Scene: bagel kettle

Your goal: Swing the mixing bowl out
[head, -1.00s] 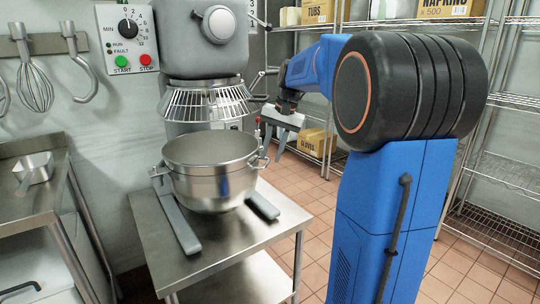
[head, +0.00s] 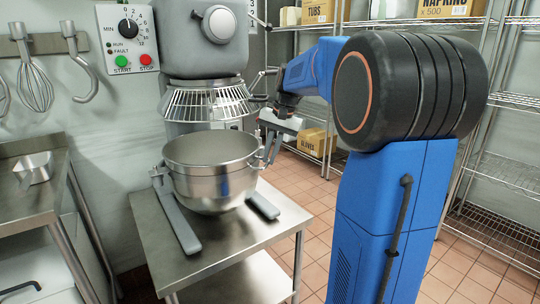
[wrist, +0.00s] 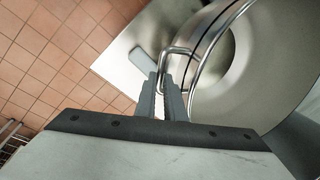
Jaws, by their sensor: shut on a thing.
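The steel mixing bowl (head: 212,170) sits in the grey bowl cradle of the stand mixer (head: 205,40), below the wire guard (head: 207,103). Its right side handle, a bent steel loop (wrist: 178,52), shows in the wrist view. My gripper (head: 270,160) is at the bowl's right side in the head view. In the wrist view my gripper (wrist: 168,84) has its two fingers close together on the handle loop, beside the bowl rim. The exact contact is partly hidden by the fingers.
A steel table (head: 215,243) stands under the mixer, with a grey mixer foot (head: 263,206) on it. A steel counter (head: 30,205) is at left. Shelving with boxes is behind my arm; tiled floor is open at right.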

